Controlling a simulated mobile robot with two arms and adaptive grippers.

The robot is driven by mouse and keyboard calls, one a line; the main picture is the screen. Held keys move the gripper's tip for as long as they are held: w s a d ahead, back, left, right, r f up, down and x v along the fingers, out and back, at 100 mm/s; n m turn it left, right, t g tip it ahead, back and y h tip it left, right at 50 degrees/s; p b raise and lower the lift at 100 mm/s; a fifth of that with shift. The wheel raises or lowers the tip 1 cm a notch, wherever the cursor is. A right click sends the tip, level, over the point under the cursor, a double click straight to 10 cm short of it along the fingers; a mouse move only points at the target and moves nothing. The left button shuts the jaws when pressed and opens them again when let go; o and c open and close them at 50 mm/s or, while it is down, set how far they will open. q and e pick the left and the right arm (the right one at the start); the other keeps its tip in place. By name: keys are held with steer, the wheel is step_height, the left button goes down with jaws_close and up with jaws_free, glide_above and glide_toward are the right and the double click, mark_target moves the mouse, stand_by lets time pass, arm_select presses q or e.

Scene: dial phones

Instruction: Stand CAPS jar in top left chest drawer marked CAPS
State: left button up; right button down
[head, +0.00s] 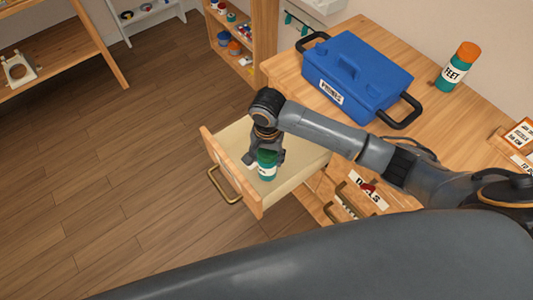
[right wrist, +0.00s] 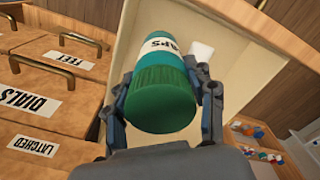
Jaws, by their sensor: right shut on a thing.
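The CAPS jar (head: 266,168) is teal with a green lid and a white label. In the right wrist view the jar (right wrist: 160,90) shows its lid end, with "APS" readable on the label. My right gripper (head: 265,158) is shut on it, with a finger on each side (right wrist: 162,95). The jar is over the inside of the pulled-out top drawer (head: 305,168); I cannot tell whether its base touches the drawer floor. The drawer's pale interior also fills the back of the wrist view (right wrist: 240,70). My left gripper is not in view.
A blue toolbox (head: 355,75) and an orange-lidded FEET jar (head: 458,66) stand on the chest top. The wrist view shows drawers marked FEET (right wrist: 70,60), DIALS (right wrist: 40,103) and LATCHED (right wrist: 35,145). A small white thing (right wrist: 201,50) shows behind the jar. Floor left of the drawer is clear.

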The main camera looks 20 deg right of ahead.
mark_target(268, 171)
step_height(268, 171, down, 8)
steer(key=shift+s+f+b, duration=0.1)
steer(key=shift+f+b, duration=0.1)
steer(key=shift+b, duration=0.15)
steer(key=shift+c, duration=2.3)
jaws_free()
steer(key=shift+d+f, duration=0.1)
steer(key=shift+f, duration=0.05)
step_height(268, 171, up, 12)
steer(key=shift+r+p, duration=0.2)
steer(key=shift+p, duration=0.45)
